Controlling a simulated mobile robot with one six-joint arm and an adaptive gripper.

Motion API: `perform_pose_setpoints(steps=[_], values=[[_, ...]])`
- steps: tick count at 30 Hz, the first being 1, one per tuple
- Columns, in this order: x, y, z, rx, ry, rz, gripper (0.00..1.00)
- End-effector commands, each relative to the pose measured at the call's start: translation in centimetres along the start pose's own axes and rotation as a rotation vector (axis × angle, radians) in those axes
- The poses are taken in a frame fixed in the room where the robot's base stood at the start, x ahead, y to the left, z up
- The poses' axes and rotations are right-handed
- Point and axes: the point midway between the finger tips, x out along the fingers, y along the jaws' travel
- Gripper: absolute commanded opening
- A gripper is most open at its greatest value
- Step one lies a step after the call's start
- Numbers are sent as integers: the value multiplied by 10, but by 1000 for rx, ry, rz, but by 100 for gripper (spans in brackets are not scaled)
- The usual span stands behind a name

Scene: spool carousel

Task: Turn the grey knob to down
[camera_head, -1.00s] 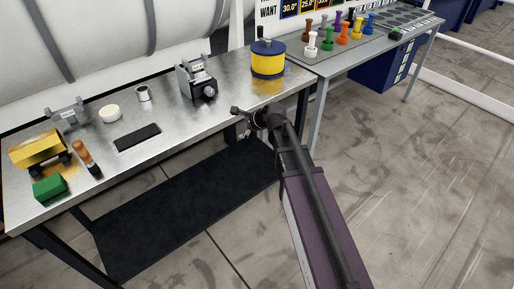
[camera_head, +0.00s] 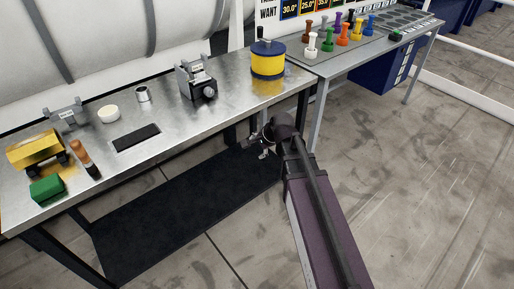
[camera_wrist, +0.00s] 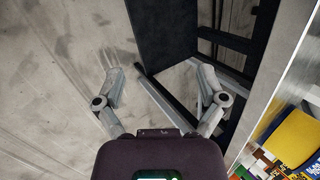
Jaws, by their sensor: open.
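The grey knob (camera_head: 209,92) is a small round knob on the front of a black and grey device (camera_head: 196,78) near the front edge of the metal bench. It is small here, and I cannot tell which way it points. My gripper (camera_head: 258,146) is off the bench's front edge, to the right of the knob and lower in the picture, apart from it. In the wrist view my gripper (camera_wrist: 158,66) has its two fingers spread wide with nothing between them. The knob does not show in the wrist view.
A yellow and blue drum (camera_head: 268,62) stands right of the device. A black mat (camera_head: 180,225) lies below the bench.

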Motion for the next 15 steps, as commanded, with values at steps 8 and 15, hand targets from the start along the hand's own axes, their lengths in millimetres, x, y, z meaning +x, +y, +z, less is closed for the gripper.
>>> perform_pose_setpoints(steps=[8,15], values=[[0,0,0,-4,1,2,91],[-2,6,0,-37,5,17,91]])
